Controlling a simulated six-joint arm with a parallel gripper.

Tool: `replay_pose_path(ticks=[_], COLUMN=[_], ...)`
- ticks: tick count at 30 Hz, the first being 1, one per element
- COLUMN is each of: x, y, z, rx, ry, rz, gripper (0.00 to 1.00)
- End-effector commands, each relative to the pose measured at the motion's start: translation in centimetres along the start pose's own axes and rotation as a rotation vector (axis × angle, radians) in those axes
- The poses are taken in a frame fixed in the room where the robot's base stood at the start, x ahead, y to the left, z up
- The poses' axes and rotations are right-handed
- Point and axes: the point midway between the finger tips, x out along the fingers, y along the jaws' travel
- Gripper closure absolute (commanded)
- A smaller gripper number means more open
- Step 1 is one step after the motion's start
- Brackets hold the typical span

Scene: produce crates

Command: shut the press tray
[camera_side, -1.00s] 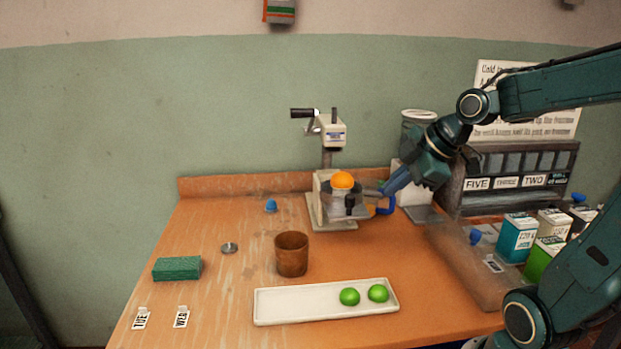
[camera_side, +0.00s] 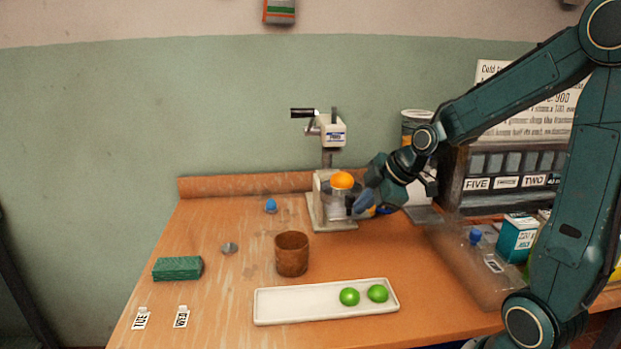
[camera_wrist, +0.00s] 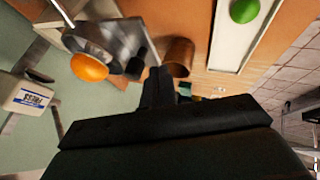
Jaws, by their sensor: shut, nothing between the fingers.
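The press (camera_side: 330,150) stands at the back of the table, with a black crank handle at its top left. Its grey tray (camera_side: 340,198) sits low on the press with an orange (camera_side: 342,180) on it. A dark knob shows at the tray's front. In the wrist view the tray (camera_wrist: 125,40) and the orange (camera_wrist: 89,67) are at the upper left. My gripper (camera_side: 362,202) is shut and empty, just right of the tray near its front knob. In the wrist view its dark fingers (camera_wrist: 158,85) point toward the tray side; whether they touch it I cannot tell.
A brown cup (camera_side: 291,256) stands in front of the press. A white dish (camera_side: 300,304) with two limes is at the front. A green block (camera_side: 177,268) lies at left. Cartons (camera_side: 517,238) and a labelled rack (camera_side: 500,165) are at right.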

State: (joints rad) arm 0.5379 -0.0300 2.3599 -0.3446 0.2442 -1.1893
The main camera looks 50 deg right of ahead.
Motion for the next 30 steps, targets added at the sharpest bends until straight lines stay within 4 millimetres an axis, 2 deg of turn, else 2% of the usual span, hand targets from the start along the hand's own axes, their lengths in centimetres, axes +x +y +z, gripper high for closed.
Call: replay_pose_path(ticks=[6, 23, 30], x=[0.7, 0.9, 2.1], y=[1.2, 1.8, 4.4], z=[0.0, 0.1, 0.5], rx=[0.0, 0.0, 0.001], ry=[0.0, 0.0, -0.001], rz=[-0.001, 0.0, 0.0], gripper=[1.0, 1.0, 1.0])
